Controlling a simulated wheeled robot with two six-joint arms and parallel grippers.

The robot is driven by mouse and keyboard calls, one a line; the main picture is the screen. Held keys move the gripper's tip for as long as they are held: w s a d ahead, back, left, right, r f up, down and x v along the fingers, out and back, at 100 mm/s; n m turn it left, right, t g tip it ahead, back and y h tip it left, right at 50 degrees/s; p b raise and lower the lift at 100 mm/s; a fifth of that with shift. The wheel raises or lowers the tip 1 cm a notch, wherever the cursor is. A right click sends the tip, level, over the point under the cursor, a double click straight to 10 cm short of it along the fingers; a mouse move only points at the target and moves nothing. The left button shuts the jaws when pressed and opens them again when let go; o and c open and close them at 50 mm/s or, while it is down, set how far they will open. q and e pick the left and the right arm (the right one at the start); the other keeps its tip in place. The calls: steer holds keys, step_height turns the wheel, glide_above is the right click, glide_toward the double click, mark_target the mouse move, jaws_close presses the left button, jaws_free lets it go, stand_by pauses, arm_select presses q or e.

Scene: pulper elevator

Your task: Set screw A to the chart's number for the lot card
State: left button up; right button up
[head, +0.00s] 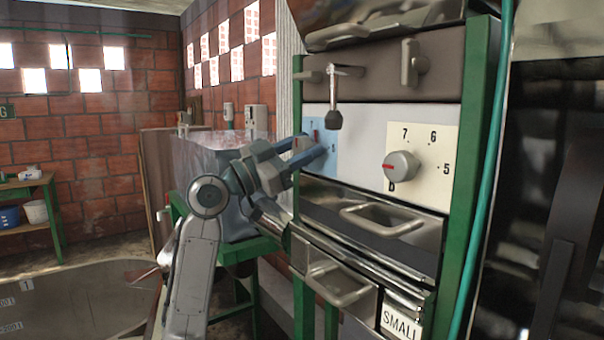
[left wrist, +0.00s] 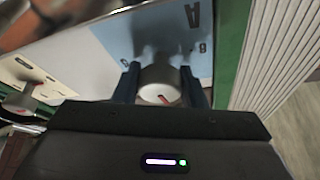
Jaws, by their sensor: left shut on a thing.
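My left gripper (head: 312,150) is at the blue plate (head: 327,128) on the left of the machine's front. In the left wrist view its two blue fingers (left wrist: 161,84) sit on either side of a light round knob (left wrist: 160,76) and are shut on it. The knob has a red mark on its face. The blue plate bears the letter A there, so this is screw A. In the head view the knob and most of A's numbers are hidden or too small to read. A white card (head: 400,320) reads "SMALL" low on the machine. My right gripper is out of view.
Screw B (head: 402,167) is a grey knob on a cream plate (head: 448,140) with 7, 6 and 5; its red mark points left. Below are metal trays (head: 340,283). A lever (head: 334,100) hangs above. Green posts (head: 475,150) frame the machine. A plastic-lined bin (head: 200,160) stands behind my arm.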

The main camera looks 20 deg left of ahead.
arm_select(q)
steer(key=m+b, duration=0.1)
steer(key=m+g+b, duration=0.1)
steer(key=shift+f+m, duration=0.2)
steer(key=shift+m, duration=0.1)
steer(key=shift+m+g+h+b, duration=0.3)
steer(key=shift+m, duration=0.1)
steer(key=m+g+b, duration=0.2)
steer(key=m, duration=0.2)
steer(key=shift+r, duration=0.1)
steer(key=shift+r+m+g+b, duration=0.1)
steer(key=shift+m+g+b, duration=0.35)
steer(key=shift+m, duration=0.85)
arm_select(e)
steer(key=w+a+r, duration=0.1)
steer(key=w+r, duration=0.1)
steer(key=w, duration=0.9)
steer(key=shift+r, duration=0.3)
arm_select(q)
steer(key=o, duration=1)
steer(key=shift+w, duration=0.1)
